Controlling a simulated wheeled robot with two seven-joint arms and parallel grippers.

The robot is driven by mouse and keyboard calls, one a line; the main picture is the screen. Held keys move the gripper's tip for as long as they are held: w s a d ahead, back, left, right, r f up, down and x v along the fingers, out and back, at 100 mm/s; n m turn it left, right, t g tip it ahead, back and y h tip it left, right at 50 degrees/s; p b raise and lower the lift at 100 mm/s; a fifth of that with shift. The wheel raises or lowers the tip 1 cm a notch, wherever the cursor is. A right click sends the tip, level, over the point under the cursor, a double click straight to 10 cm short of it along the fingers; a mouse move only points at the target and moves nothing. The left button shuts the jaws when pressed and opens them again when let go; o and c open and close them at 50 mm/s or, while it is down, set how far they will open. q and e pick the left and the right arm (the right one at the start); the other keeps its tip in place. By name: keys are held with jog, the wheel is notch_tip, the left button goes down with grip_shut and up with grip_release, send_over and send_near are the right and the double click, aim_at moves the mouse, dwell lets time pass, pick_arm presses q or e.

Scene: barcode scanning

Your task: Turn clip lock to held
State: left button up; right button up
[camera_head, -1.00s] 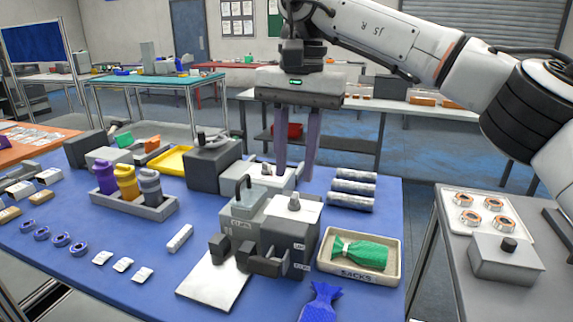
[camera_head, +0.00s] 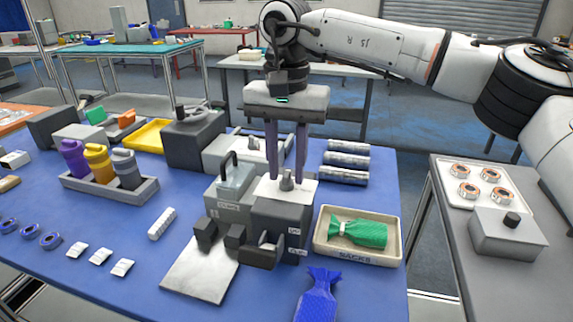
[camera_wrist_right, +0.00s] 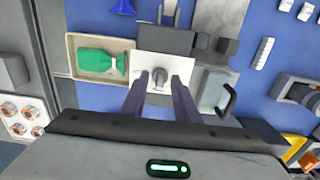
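A grey box (camera_head: 267,222) with a white top plate stands near the table's middle and carries a small grey upright knob (camera_head: 286,180), which looks like the clip lock. Its small labels are too blurred to read. My right gripper (camera_head: 286,179) points straight down over it, open, with one finger on each side of the knob. In the right wrist view the knob (camera_wrist_right: 159,78) sits between the fingertips (camera_wrist_right: 159,76), with small gaps apparent. My left gripper is out of view.
A grey box with a handle (camera_head: 233,178) stands close left of the knob box. Dark jaw blocks (camera_head: 262,255) and a pale plate (camera_head: 200,275) lie in front. A tray with a green sack (camera_head: 388,257) is right; a blue sack (camera_head: 318,292) lies in front.

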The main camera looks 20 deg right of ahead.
jog(key=c, duration=0.5)
grip_shut()
